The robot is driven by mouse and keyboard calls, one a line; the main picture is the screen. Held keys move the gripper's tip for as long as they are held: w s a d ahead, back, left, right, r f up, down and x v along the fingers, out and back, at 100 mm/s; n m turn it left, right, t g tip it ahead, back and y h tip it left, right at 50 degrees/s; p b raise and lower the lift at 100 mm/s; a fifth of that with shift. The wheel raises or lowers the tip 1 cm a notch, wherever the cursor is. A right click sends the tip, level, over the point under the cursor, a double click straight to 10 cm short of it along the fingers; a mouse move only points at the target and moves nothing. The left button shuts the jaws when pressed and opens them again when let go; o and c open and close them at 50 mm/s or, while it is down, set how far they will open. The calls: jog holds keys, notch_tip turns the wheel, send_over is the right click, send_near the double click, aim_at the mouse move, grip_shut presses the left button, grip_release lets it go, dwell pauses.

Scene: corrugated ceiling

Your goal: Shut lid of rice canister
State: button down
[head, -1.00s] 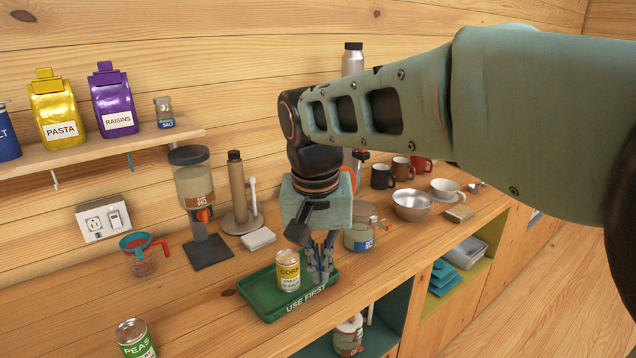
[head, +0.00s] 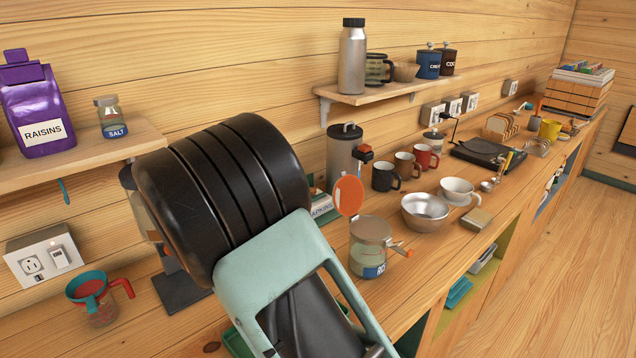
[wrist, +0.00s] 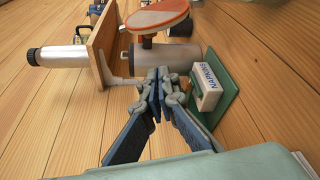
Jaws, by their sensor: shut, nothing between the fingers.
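The rice canister (head: 370,250) is a clear jar with a blue label, partly legible, and an orange clasp on its right side. It stands on the counter. Its round orange lid (head: 349,195) is open, raised nearly upright at the jar's left edge. In the wrist view the orange lid (wrist: 160,18) shows at the top, beyond my fingertips and apart from them; the jar's body cannot be made out there. My gripper (wrist: 163,78) is shut and empty, its fingers together. In the head view my arm hides the gripper.
A grey cylinder dispenser (head: 344,150) and a napkin box (wrist: 208,88) on a green base stand behind the canister. Mugs (head: 385,176) and a metal bowl (head: 425,212) are to its right. A wall shelf (head: 372,92) with a silver bottle (head: 352,55) hangs above.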

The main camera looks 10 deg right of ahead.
aim_at(345, 195)
jog(key=w+d+p, duration=0.3)
jog(key=w+d, duration=0.2)
jog(key=d, duration=0.2)
jog(key=shift+w+n, duration=0.35)
jog(key=shift+n, duration=0.05)
jog(key=shift+d, duration=0.1)
jog(key=shift+f+t+b, duration=0.1)
jog(key=shift+t+b, duration=0.2)
jog(key=shift+b, duration=0.35)
